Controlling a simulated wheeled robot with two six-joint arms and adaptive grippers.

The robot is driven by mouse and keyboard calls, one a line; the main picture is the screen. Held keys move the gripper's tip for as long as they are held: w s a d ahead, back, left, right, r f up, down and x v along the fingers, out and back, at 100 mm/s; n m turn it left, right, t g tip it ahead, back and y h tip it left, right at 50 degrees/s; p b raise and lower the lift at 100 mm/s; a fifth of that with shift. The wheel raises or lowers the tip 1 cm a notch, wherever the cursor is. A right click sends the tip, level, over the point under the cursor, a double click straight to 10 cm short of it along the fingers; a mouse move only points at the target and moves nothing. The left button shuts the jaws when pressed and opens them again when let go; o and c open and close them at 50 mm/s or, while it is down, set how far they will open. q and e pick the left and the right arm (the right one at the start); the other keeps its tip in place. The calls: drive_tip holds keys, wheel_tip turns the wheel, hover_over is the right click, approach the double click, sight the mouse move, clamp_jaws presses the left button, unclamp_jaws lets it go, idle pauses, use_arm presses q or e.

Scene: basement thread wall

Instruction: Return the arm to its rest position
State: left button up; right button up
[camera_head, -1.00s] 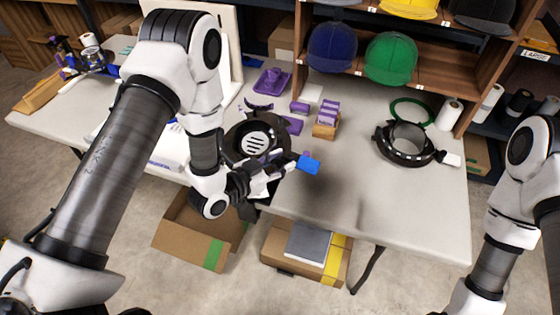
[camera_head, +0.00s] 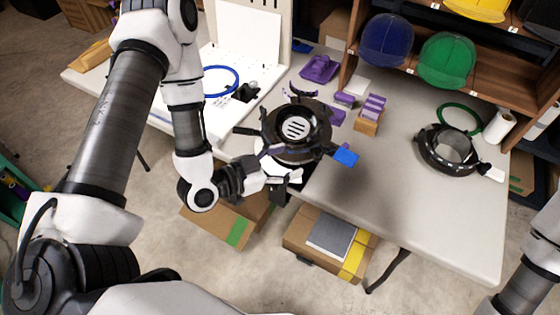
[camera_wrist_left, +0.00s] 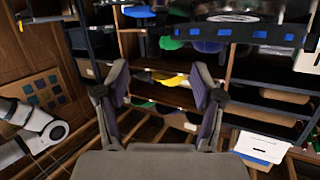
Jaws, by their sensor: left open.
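My left arm comes in from the left in the head view. My left gripper (camera_head: 275,172) is in front of the table's near edge, beside a round black device (camera_head: 318,124) with a slotted pale centre. A blue tab (camera_head: 345,157) sticks out at the device's right side. In the left wrist view my gripper (camera_wrist_left: 160,68) shows both fingers spread apart, with nothing between them. Part of my right arm shows at the lower right edge of the head view; its gripper is out of view.
The table (camera_head: 420,215) has bare room at the front right. A second black ring device (camera_head: 446,150), a green ring (camera_head: 460,118) and a blue ring (camera_head: 221,81) lie on it. Caps (camera_head: 446,60) fill a shelf behind. Cardboard boxes (camera_head: 297,236) stand on the floor below.

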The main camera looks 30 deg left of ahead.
use_arm(q)
drive_tip(key=shift+v, duration=0.9)
drive_tip(key=s+d+f+g+y, duration=0.1)
drive_tip(key=s+f+g, duration=0.2)
drive_tip(key=f, duration=0.4)
drive_tip(key=s+d+f+g+y, duration=0.1)
drive_tip(key=s+d+f+g, duration=0.1)
drive_tip(key=s+f+g, duration=0.3)
drive_tip(key=s+a+f+n+g+y, duration=0.5)
drive_tip(key=s+a+f+n, duration=0.2)
drive_tip(key=s, duration=0.3)
drive_tip(key=shift+f+n+y, duration=0.3)
drive_tip(key=shift+f+n, duration=0.1)
drive_tip(key=shift+f, duration=0.1)
drive_tip(key=shift+d, duration=0.1)
